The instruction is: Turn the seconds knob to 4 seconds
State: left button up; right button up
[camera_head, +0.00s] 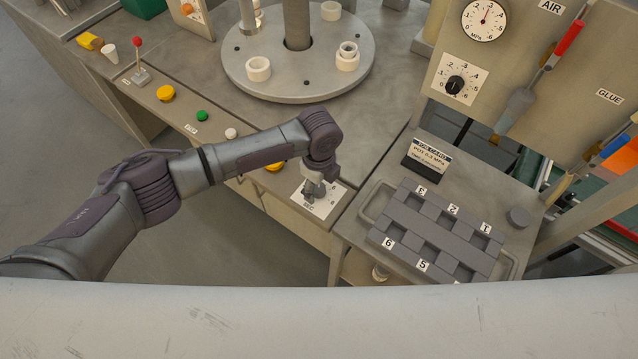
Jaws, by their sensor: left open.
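The white dial plate of the seconds knob (326,207) lies on the bench front, at the centre of the head view. Its "SEC" lettering shows at the lower edge. My left arm reaches in from the left, and its left gripper (313,190) points down over the middle of this plate. The gripper is open. The knob itself is mostly hidden behind the gripper, so I cannot tell its setting or whether the fingers touch it. My right gripper is not in view.
A numbered grey tray (395,232) and a job card (428,158) stand to the right. A round turntable (235,72) with white rings is behind. A pressure dial (472,88) and gauge (485,20) are on the upright panel. Yellow (166,93) and green (202,116) buttons line the left.

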aim_at(319, 187)
pick_arm(q)
jog(key=shift+r, duration=0.1)
notch_tip(319, 187, up, 12)
dwell(0.4)
dwell(0.4)
